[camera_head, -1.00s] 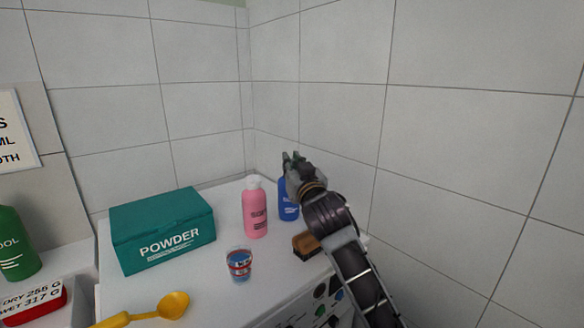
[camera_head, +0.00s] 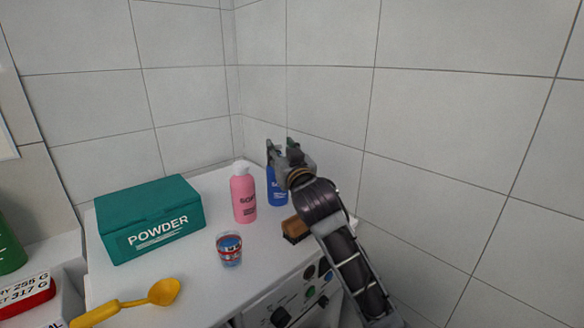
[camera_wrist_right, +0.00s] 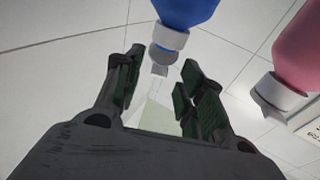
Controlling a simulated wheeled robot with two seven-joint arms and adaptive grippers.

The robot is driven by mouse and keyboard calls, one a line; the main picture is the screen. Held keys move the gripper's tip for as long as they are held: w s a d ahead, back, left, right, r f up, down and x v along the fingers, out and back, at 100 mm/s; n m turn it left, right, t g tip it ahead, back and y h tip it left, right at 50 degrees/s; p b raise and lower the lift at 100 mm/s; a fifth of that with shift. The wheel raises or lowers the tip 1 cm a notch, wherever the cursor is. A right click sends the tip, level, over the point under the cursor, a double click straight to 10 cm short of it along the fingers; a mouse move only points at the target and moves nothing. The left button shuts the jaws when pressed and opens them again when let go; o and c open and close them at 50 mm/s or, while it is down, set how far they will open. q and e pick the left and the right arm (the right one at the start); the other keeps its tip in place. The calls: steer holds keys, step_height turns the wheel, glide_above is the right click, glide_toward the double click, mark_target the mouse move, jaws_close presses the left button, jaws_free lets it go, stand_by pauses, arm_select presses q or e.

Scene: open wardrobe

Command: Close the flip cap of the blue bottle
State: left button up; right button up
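The blue bottle (camera_head: 277,190) stands upright at the back of the white top, just right of the pink bottle (camera_head: 244,198). My right gripper (camera_head: 281,147) is above it and hides its cap in the head view. In the right wrist view, the blue bottle (camera_wrist_right: 187,10) appears upside down at the top. Its pale cap (camera_wrist_right: 170,40) has a small grey flap (camera_wrist_right: 159,70) sticking out, so the lid looks raised. My right gripper (camera_wrist_right: 161,66) is open, its fingers spread on either side of the flap with gaps visible. My left gripper is not in view.
A brown brush (camera_head: 295,230) lies in front of the blue bottle, near my right arm. A cup (camera_head: 229,250), a green powder box (camera_head: 150,220) and a yellow scoop (camera_head: 163,292) are further left. Tiled walls close off the back and right.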

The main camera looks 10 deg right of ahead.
steer(key=v, duration=1.1)
steer(key=shift+s, duration=0.15)
